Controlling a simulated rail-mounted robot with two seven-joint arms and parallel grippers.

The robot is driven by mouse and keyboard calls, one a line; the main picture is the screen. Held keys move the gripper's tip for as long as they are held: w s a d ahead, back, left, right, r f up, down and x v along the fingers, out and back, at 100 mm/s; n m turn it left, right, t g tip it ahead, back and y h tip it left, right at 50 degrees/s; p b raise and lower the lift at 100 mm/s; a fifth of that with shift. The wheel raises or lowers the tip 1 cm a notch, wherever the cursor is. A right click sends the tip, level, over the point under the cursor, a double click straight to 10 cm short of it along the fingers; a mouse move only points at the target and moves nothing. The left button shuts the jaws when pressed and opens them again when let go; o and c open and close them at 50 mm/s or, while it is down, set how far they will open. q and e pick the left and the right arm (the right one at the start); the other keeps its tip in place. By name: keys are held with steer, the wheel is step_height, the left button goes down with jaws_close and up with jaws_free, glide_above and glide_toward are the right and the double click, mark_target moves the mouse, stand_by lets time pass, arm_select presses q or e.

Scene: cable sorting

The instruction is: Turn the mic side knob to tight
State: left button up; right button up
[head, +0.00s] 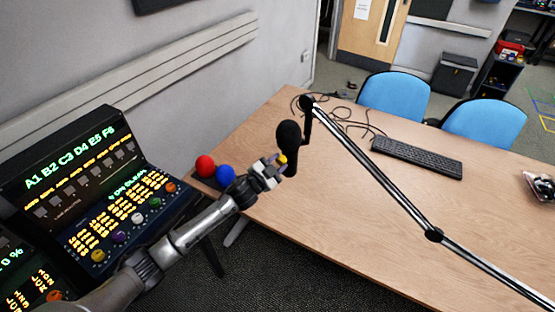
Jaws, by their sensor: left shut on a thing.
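The black microphone (289,135) hangs upright at the end of a jointed boom arm (371,161) above the wooden table. A small yellow knob (283,159) shows on the microphone's left side. My left gripper (276,167) comes in from the left and is shut on the knob. Its fingers partly cover the knob, so the knob's turn position cannot be read. My right gripper is not in view.
A red ball (205,166) and a blue ball (225,174) are left of my gripper. A console (92,190) with lit labels and knobs stands at the left. A keyboard (417,158) and loose cables lie on the table (340,215). Two blue chairs (394,95) stand behind it.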

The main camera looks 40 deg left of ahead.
arm_select(q)
steer(key=m+p, duration=0.1)
steer(key=m, duration=0.4)
steer(key=shift+m, duration=0.3)
steer(key=m+p, duration=0.1)
steer(key=m, duration=0.3)
steer(key=shift+f, duration=0.1)
steer(key=shift+m, duration=0.7)
steer(key=o, duration=0.9)
steer(key=shift+s, duration=0.15)
